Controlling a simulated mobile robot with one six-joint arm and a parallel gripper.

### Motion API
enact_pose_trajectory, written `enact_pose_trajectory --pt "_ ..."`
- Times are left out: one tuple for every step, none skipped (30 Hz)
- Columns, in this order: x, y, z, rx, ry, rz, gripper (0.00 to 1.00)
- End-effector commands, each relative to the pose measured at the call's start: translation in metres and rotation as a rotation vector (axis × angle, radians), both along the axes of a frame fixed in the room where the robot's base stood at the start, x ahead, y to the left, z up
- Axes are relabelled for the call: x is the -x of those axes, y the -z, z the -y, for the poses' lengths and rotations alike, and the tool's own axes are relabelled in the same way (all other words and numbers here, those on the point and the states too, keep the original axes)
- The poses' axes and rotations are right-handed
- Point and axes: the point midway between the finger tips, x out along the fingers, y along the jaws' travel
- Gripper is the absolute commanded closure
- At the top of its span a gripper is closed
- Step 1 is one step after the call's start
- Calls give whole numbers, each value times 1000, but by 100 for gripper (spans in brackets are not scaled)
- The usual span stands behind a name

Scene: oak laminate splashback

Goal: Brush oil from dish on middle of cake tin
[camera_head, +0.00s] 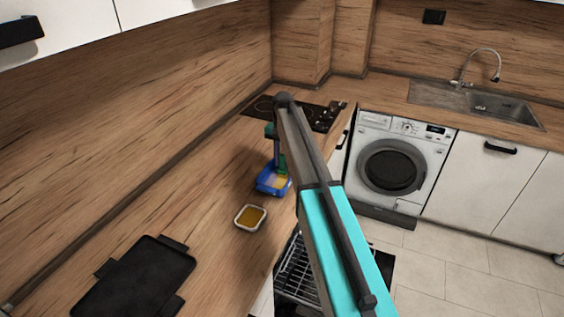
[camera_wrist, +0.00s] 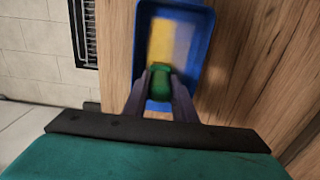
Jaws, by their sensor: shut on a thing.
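A blue rectangular cake tin (camera_head: 264,188) stands on the wooden counter, and it fills the upper middle of the wrist view (camera_wrist: 208,60). A yellow strip (camera_wrist: 160,42) lies on the left part of its floor, beside a greyish area. My gripper (camera_wrist: 160,84) is over the tin, shut on the green brush (camera_wrist: 160,72). The brush's green also shows in the head view (camera_head: 283,166). Its tip is hidden, so I cannot tell whether it touches the tin floor. A small pale dish (camera_head: 238,222) with amber oil (camera_head: 251,216) sits nearer than the tin.
A black tray (camera_head: 148,279) with handles lies on the near counter. A black hob (camera_head: 318,116) is beyond the tin. An open rack (camera_head: 298,275) is below the counter's right edge. A wooden splashback (camera_head: 150,100) runs along the left. Bare counter surrounds the dish.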

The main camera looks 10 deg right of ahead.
Motion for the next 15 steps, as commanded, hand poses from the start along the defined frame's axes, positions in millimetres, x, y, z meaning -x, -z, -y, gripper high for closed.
enact_pose_trajectory --pt "-2 0 2 0 0 0 98" --pt "-3 0 2 0 0 0 98" --pt "-4 1 3 0 0 0 98" --pt "-4 1 3 0 0 0 98" --pt "-5 1 4 0 0 0 98" --pt "-5 1 4 0 0 0 98" --pt "-5 1 4 0 0 0 98" --pt "-5 1 4 0 0 0 98" --pt "-5 1 4 0 0 0 98" --pt "-5 1 4 0 0 0 98" --pt "-5 1 4 0 0 0 98" --pt "-5 1 4 1 0 1 98" --pt "-5 1 4 1 0 1 98" --pt "-5 1 4 1 0 1 98" --pt "-5 1 4 1 0 1 98"
